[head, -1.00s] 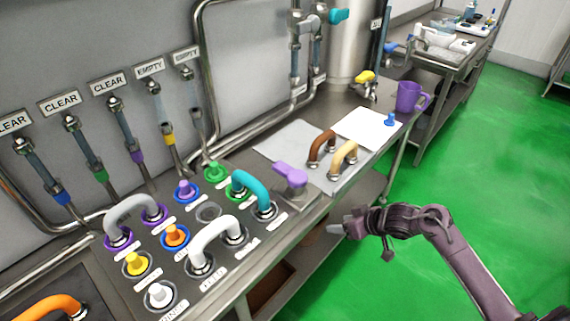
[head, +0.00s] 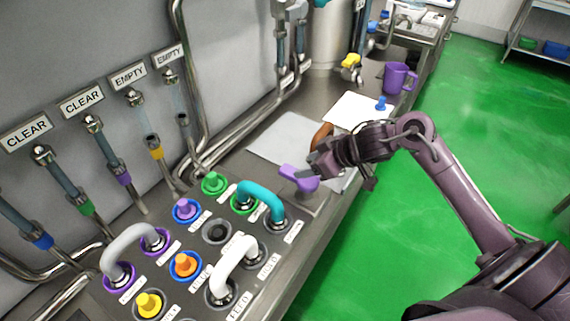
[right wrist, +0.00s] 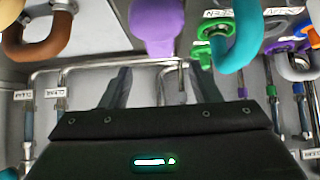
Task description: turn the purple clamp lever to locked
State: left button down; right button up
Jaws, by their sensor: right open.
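The purple clamp lever (head: 298,179) is on the steel bench, beyond the teal pipe (head: 262,198) and in front of the grey mat. My right gripper (head: 312,172) is right at the lever's right side, and its dark body covers part of the area behind it. In the right wrist view the lever (right wrist: 157,28) shows at top centre, with the two open fingers (right wrist: 163,85) spread below it. The fingers hold nothing, and I cannot tell whether one touches the lever. My left gripper is not in view.
A white U-shaped pipe (head: 232,262) and a grey one (head: 128,250) stand on the ported panel at left. A brown pipe (head: 321,135) is close behind my right gripper. A purple mug (head: 398,78) and white sheet (head: 352,111) are farther back. Green floor at right is open.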

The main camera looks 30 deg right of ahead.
aim_at(291, 170)
jog(key=x, duration=0.3)
jog(key=shift+a+f, duration=0.15)
jog(key=shift+f, duration=0.2)
jog(key=shift+x, duration=1.1)
jog(key=shift+w+a+f, duration=0.1)
jog(key=shift+w+f, duration=0.05)
jog(key=shift+w, duration=0.15)
jog(key=c, duration=0.9)
grip_shut()
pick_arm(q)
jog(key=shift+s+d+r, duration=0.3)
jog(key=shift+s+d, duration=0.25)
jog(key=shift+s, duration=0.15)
